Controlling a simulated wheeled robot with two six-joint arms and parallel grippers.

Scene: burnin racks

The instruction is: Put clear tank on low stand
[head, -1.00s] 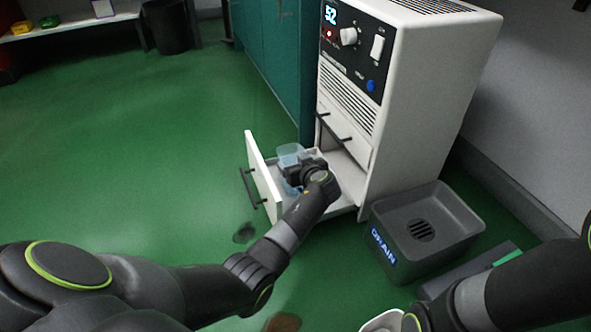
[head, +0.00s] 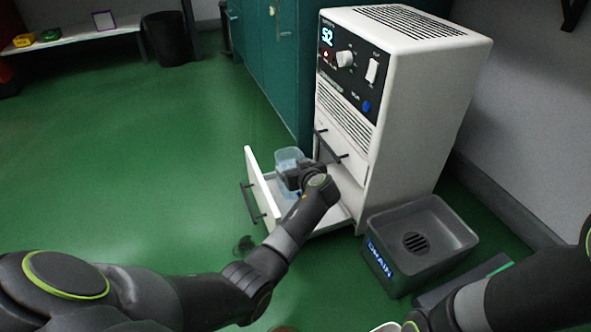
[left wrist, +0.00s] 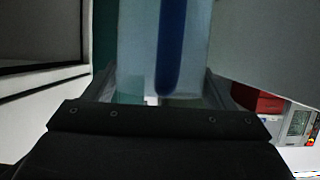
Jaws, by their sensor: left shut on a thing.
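The clear tank (head: 289,156) is a pale bluish see-through box at the open lower drawer (head: 262,190) of the white cabinet. My left gripper (head: 299,178) is shut on the tank and hides part of it. In the left wrist view the tank (left wrist: 135,45) stands between the fingers, with a dark blue vertical strip on it. I cannot tell whether its bottom is clear of the drawer floor. My right arm enters at the lower right, its gripper out of sight. I cannot make out which thing is the low stand.
The white cabinet (head: 415,80) has a control panel and an upper drawer with a dark handle close to my left gripper. A grey DRAIN basin (head: 385,262) stands to its right. A low white bench (head: 85,33) and black bin (head: 165,40) are far left. Green floor between is open.

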